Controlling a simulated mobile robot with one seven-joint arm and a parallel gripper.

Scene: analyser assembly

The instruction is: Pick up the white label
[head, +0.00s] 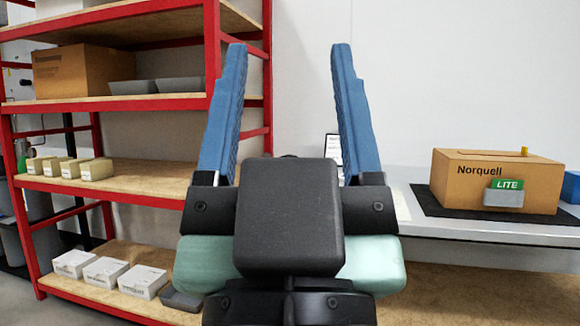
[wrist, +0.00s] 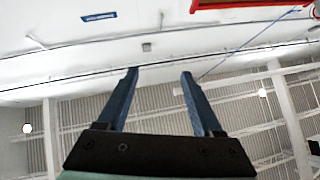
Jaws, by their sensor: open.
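My gripper (head: 290,46) points upward in the middle of the head view, its two blue fingers wide apart with nothing between them. The wrist view also shows my gripper (wrist: 159,72) open and empty, against the wall and ceiling. I cannot make out the white label for certain. A small white item with a dark edge (head: 333,148) shows behind the right finger, mostly hidden by my gripper. I cannot tell whether it is the label.
A red-framed shelf (head: 213,60) with boxes and trays stands at the left. White boxes (head: 104,271) lie on the bottom shelf.

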